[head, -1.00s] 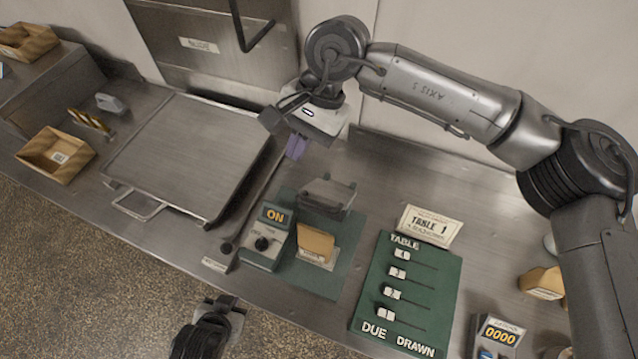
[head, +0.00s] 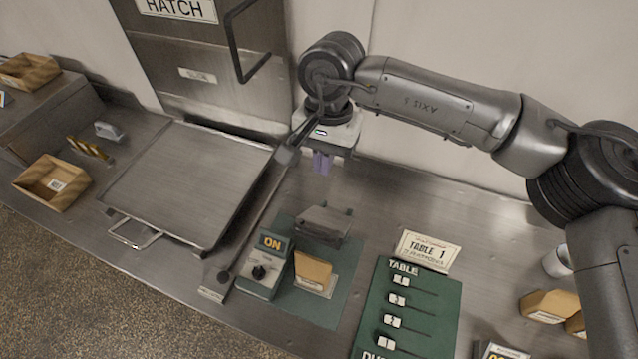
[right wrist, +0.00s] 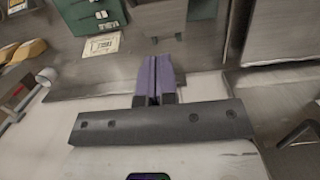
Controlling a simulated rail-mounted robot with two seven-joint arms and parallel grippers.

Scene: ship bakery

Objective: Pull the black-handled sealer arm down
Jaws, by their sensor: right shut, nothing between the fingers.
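The sealer stands on a green mat (head: 335,290) on the counter. The plate also shows at the top of the right wrist view (right wrist: 155,15). My right gripper (head: 322,165) hangs behind and above the plate, apart from it. Its purple fingers (right wrist: 155,75) are together and empty. My left gripper is out of view.
A flat metal tray (head: 185,180) lies to the left, with a dark rod (head: 250,220) along its right side. A green TABLE board (head: 415,310) and a sign (head: 428,250) are to the right. A wall hatch (head: 205,60) with a protruding handle is behind.

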